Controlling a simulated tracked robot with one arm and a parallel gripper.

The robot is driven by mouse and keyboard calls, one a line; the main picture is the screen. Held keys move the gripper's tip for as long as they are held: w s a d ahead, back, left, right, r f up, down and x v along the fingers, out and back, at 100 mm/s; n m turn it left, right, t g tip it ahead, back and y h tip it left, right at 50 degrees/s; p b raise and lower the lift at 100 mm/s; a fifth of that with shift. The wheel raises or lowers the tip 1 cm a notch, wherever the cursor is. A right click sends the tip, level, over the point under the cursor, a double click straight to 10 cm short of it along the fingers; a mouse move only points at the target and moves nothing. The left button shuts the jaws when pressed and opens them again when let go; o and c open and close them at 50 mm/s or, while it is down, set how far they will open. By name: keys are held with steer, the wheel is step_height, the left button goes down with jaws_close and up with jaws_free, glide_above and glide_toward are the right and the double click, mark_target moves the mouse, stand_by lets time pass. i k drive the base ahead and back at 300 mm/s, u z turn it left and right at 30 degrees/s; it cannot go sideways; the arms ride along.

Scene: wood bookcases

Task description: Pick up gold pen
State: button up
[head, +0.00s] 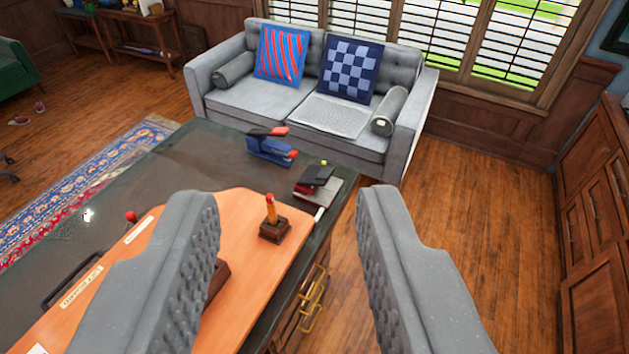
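A gold-orange pen with a red tip (271,207) stands nearly upright in a small dark brown wooden holder (274,231). The holder rests near the right edge of an orange-brown board (240,232) on the dark desk (190,158). My gripper (289,208) is open, with one grey finger at each side of the view and nothing between them. The pen shows in the gap between the fingers, closer to the left finger in the picture, and is not touched. The left finger hides part of the board and another brown object behind it.
A blue and red stapler-like object (271,147) and a stack of dark items (317,183) sit on the desk beyond the pen. A grey sofa (250,97) with cushions stands behind. Drawers with a gold handle (312,302) are below the desk edge. Open wooden floor (480,200) lies right.

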mark_target(271, 210)
steer(key=i, duration=1.05)
steer(key=u, duration=0.25)
